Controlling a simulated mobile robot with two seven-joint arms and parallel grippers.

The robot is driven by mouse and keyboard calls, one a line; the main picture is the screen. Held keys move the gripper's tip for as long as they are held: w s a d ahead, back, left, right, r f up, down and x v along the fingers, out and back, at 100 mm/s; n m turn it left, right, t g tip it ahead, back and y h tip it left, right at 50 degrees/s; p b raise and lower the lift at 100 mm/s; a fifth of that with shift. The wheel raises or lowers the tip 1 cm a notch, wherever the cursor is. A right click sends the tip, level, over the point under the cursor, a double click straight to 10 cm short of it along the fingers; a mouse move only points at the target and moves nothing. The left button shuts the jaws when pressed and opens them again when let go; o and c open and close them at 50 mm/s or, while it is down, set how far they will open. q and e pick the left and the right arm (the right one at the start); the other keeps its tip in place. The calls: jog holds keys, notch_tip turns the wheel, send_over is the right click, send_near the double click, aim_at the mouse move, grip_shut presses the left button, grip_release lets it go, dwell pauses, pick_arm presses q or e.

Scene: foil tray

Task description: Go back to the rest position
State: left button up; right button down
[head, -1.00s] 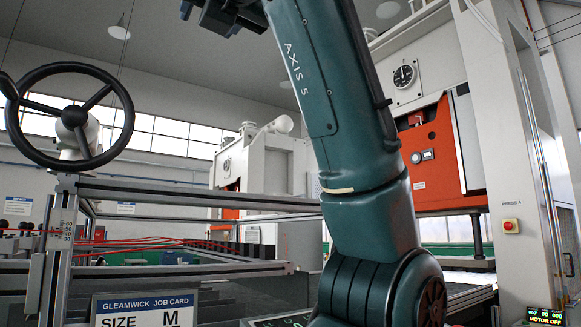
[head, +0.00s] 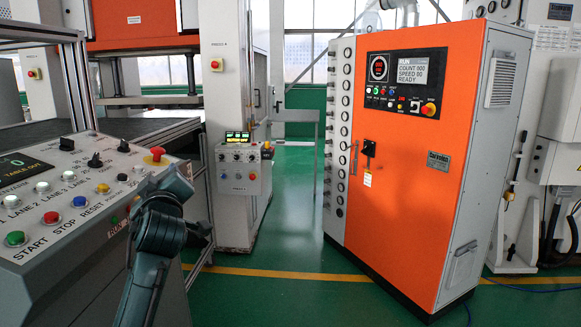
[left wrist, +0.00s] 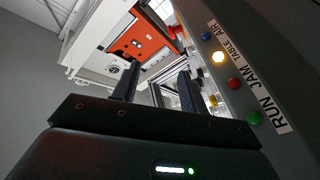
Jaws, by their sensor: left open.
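My left gripper (left wrist: 159,78) is open and empty in the left wrist view. Its two dark fingers stand apart, with a row of lamps on a panel close to their right. In the head view my teal arm rises from the lower left, in front of the console's right side. I cannot make out the fingers clearly there. My right gripper is in neither view.
A grey console (head: 75,235) with buttons and an emergency stop (head: 156,155) stands at left, close by my arm. A big orange cabinet (head: 410,190) stands at right. Green floor (head: 290,225) with a yellow line lies free between them.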

pick_arm(q)
jog(key=s+d+f+m+g+h, duration=0.1)
jog(key=s+d+f+m+h, duration=0.2)
jog(key=f, duration=0.7)
jog(key=s+d+f+m+g+h, duration=0.1)
jog(key=s+f+m, duration=0.25)
jog(key=f, duration=0.75)
jog(key=s+d+f+m+g+h, duration=0.2)
jog(key=s+f+m, duration=0.15)
jog(key=f, duration=0.65)
jog(key=s+d+f+m+g+h, duration=0.2)
jog(key=s+f, duration=0.6)
jog(key=s, duration=0.4)
jog(key=s+d+f+m+g+h, duration=0.1)
jog(key=s+d+f+m+h, duration=0.1)
jog(key=s+f, duration=0.6)
jog(key=s+d, duration=0.1)
jog(key=s, duration=0.4)
jog(key=shift+s+f+m+g, duration=0.2)
jog(key=shift+m+g, duration=0.1)
jog(key=shift+g, duration=0.1)
jog(key=shift+a, duration=0.1)
jog(key=shift+c, duration=0.7)
